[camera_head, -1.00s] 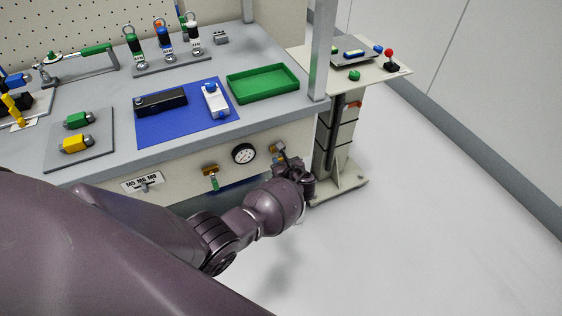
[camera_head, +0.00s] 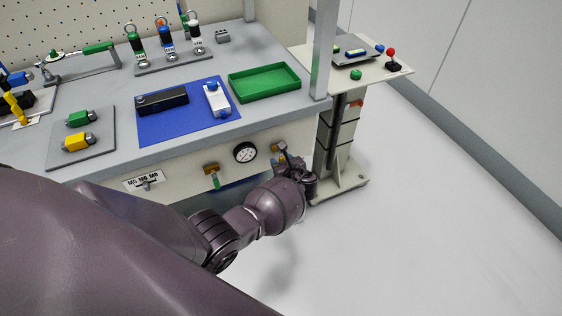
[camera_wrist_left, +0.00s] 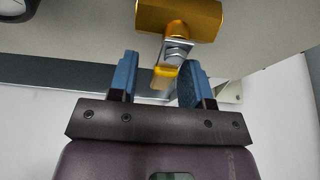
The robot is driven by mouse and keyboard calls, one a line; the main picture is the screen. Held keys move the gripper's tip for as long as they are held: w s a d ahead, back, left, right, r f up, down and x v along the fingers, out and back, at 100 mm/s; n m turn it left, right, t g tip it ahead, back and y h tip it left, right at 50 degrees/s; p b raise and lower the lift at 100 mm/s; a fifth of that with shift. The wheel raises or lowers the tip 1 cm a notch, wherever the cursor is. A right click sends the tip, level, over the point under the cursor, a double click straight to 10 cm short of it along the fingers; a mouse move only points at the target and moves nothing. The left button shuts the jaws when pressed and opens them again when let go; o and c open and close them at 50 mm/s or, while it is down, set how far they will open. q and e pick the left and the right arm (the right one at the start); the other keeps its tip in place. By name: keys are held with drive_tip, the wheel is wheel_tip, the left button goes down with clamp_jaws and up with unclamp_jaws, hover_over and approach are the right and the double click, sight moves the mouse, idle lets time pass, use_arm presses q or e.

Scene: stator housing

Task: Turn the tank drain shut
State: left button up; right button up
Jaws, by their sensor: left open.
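A brass valve (camera_wrist_left: 180,18) with a metal lever and yellow grip (camera_wrist_left: 165,76) is at the top of the left wrist view. My left gripper (camera_wrist_left: 160,72) is open, and its two blue fingers stand one on each side of the yellow grip. I cannot tell whether either finger touches it. In the head view the same valve (camera_head: 279,147) is on the bench's front panel, partly hidden by my left gripper (camera_head: 290,162). A second brass valve (camera_head: 211,168) with a green handle (camera_head: 216,182), pointing down, is farther left. No label for the tank drain is readable. My right gripper is not in view.
A pressure gauge (camera_head: 245,152) sits between the two valves. A small labelled selector (camera_head: 144,182) is left on the panel. The bench edge (camera_head: 190,143) runs above them. A stand (camera_head: 336,150) is close on the right. The floor in front is clear.

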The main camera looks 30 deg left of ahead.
use_arm(q)
drive_tip(key=p+v, duration=0.3)
drive_tip(key=v, duration=0.7)
drive_tip(key=shift+s, duration=0.25)
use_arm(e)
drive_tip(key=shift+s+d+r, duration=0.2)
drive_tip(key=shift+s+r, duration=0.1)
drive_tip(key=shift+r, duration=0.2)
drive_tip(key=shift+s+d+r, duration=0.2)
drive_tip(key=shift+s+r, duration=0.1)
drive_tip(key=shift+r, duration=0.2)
use_arm(q)
drive_tip(key=shift+d+r, duration=0.1)
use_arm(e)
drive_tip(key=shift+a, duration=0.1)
